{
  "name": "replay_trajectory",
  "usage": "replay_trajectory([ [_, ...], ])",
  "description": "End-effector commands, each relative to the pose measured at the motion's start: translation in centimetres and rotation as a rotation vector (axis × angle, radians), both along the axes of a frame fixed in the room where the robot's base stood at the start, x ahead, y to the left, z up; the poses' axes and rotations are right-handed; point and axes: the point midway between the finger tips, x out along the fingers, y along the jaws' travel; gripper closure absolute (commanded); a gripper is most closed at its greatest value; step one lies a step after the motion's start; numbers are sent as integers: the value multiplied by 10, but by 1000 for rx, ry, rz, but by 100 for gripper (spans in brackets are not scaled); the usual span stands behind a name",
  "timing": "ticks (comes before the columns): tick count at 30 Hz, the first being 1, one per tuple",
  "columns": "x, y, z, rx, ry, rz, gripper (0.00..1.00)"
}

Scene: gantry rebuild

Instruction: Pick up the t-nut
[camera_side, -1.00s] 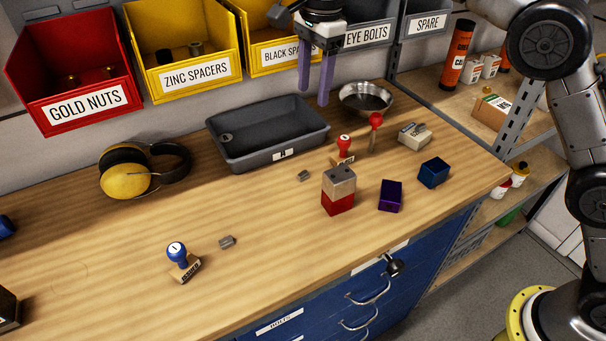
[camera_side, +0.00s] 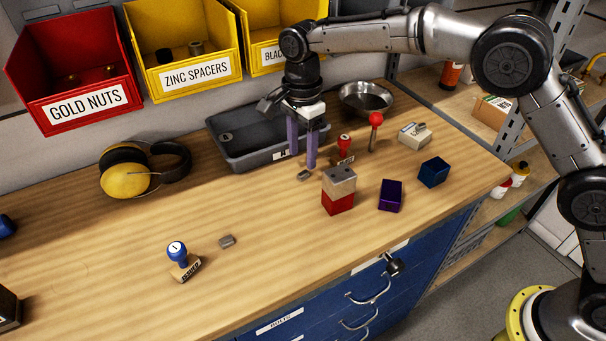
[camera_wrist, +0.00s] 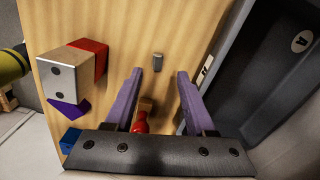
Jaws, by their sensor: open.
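A small grey t-nut (camera_side: 304,175) lies on the wooden bench in front of the dark grey tray. It also shows in the wrist view (camera_wrist: 158,61), just past the fingertips and between their lines. A second small grey piece (camera_side: 227,241) of like look lies farther left, near the blue-knobbed stamp. My gripper (camera_side: 303,160) is above the bench close to the first t-nut, its purple fingers pointing down. In the wrist view the fingers (camera_wrist: 160,74) are apart with nothing held between them. The exact height over the t-nut is hard to tell.
The tray (camera_side: 225,156) stands right behind my gripper. A red-knobbed stamp (camera_side: 344,143) and a block stack with a red base (camera_side: 338,203) stand close to the right. Purple (camera_side: 391,196) and blue (camera_side: 434,172) blocks lie farther right.

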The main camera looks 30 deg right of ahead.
Motion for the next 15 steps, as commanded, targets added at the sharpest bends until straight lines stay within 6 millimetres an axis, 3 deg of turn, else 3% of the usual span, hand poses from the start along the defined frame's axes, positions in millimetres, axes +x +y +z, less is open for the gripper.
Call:
replay_trajectory([
  [7, -3, -4, -35, -2, 3, 0, 45],
  [15, -3, -4, -43, 0, 1, 0, 45],
])
